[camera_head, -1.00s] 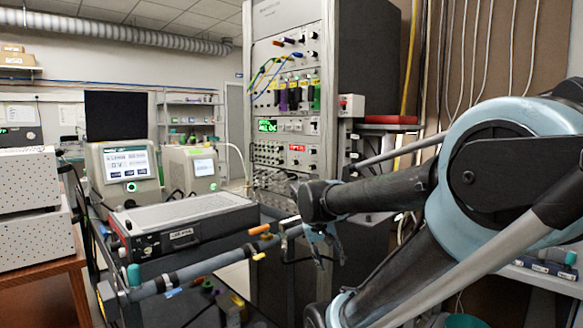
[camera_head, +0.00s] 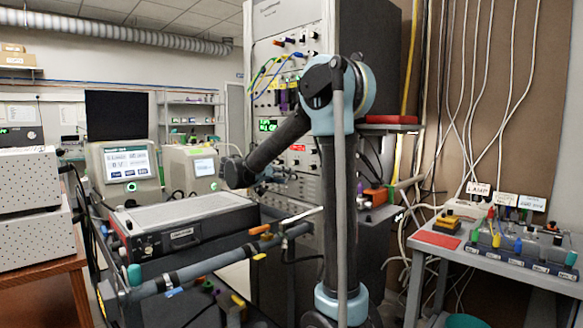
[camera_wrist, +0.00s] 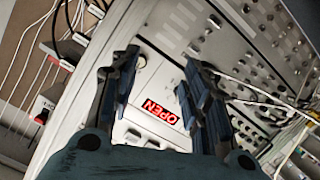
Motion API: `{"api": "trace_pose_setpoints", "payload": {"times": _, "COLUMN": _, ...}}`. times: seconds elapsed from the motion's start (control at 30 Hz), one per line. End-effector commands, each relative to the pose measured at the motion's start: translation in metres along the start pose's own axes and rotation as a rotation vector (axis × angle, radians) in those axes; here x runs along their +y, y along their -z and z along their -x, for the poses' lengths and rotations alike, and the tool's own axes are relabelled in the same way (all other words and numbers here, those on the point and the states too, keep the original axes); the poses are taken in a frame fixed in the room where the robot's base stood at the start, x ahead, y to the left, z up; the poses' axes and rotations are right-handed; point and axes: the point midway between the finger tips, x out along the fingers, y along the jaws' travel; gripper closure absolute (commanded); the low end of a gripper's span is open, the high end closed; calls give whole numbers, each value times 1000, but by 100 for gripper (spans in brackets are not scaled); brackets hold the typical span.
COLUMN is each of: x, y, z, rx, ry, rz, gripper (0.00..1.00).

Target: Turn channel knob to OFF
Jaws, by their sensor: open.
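The instrument rack (camera_head: 262,22) shows in the head view. One of its panels carries a red lit display (camera_head: 297,148), partly beside my arm. In the wrist view the display (camera_wrist: 161,111) reads OPEN, tilted and near upside down. A small round knob (camera_wrist: 140,62) sits on that panel, between my fingers in the picture and close to the left one. I cannot read its label or setting. My gripper (camera_wrist: 160,72) is open and empty, facing the panel, apart from it as far as I can tell. In the head view my gripper (camera_head: 275,176) is small, in front of the rack's lower part.
A metal-topped instrument box (camera_head: 185,220) lies on a cart left of the rack. Two benchtop instruments with screens (camera_head: 127,163) stand behind it. A table (camera_head: 500,270) with connectors is at right. Cables (camera_wrist: 30,75) and other rack panels (camera_wrist: 215,35) border the wrist view.

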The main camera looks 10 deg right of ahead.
Motion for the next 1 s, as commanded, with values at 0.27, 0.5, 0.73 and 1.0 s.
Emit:
{"api": "trace_pose_setpoints", "payload": {"times": 0.27, "x": -64, "y": 43, "z": 35, "rx": 194, "ry": -16, "rz": -137, "gripper": 57}}
{"api": "trace_pose_setpoints", "payload": {"times": 0.5, "x": -77, "y": 52, "z": 40, "rx": 241, "ry": -17, "rz": -174, "gripper": 57}}
{"api": "trace_pose_setpoints", "payload": {"times": 0.73, "x": -75, "y": 60, "z": 10, "rx": 240, "ry": -18, "rz": -174, "gripper": 57}}
{"api": "trace_pose_setpoints", "payload": {"times": 1.0, "x": -73, "y": 71, "z": -36, "rx": 239, "ry": -19, "rz": -173, "gripper": 57}}
